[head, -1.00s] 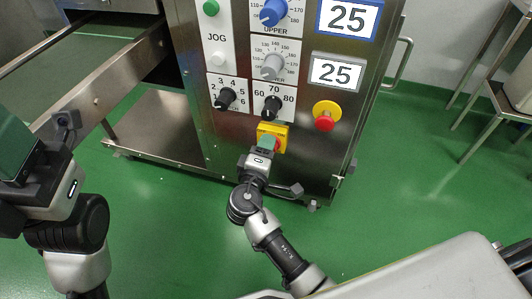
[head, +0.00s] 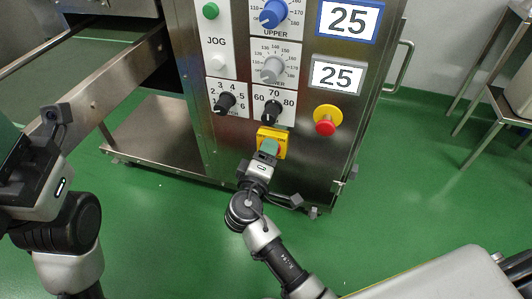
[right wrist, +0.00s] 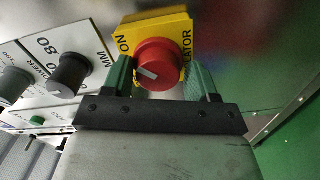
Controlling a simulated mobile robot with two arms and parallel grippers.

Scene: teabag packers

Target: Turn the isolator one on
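The isolator is a red round knob (right wrist: 158,65) on a yellow plate (head: 272,142) low on the machine's front panel. In the head view the gripper hides most of the knob. My left gripper (head: 14,160) is at the left edge, partly cut off, away from the panel.
Above the isolator are two black dials (head: 272,111), (head: 226,103). A red stop button (head: 326,120) on a yellow base is to the right. Green (head: 211,11) and white (head: 218,63) buttons and two "25" displays are higher. Green floor (head: 420,200) is open to the right.

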